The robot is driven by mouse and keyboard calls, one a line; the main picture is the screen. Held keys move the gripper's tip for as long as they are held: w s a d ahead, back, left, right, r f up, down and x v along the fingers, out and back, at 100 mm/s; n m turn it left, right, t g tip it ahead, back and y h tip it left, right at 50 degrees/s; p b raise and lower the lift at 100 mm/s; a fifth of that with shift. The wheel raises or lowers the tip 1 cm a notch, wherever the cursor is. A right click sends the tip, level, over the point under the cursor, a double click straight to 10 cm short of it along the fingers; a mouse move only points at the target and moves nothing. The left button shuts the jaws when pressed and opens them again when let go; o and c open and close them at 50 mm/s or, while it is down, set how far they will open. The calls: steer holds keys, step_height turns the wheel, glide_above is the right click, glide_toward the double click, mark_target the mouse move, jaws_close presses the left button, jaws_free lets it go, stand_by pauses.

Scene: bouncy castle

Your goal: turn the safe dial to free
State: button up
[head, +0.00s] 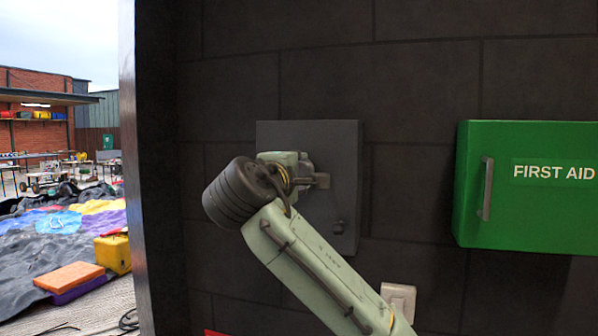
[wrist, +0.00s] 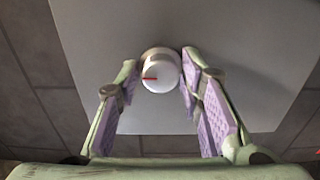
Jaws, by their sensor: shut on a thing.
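The safe (head: 345,150) is a grey box on the dark block wall in the head view; its pale front face (wrist: 95,30) fills much of the wrist view. The safe dial (wrist: 163,74) is a round white knob with a red mark pointing left in the wrist view. My gripper (wrist: 160,66) has its lilac-padded fingers on either side of the dial and is shut on it. In the head view my gripper (head: 316,180) is at the safe front, and my arm hides the dial.
A green first aid cabinet (head: 530,220) hangs to the right. A white wall switch (head: 399,298) is below. A dark wall edge (head: 150,170) is to the left, with an open yard beyond.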

steer(key=shift+f, duration=0.1)
steer(key=c, duration=0.3)
steer(key=shift+f, duration=0.1)
steer(key=shift+a+m+b, duration=0.1)
steer(key=shift+m+b, duration=0.45)
steer(key=shift+m, duration=0.15)
steer(key=m+b, duration=0.4)
steer(key=m, duration=1.2)
steer(key=shift+m, duration=0.4)
steer(key=o, duration=1.2)
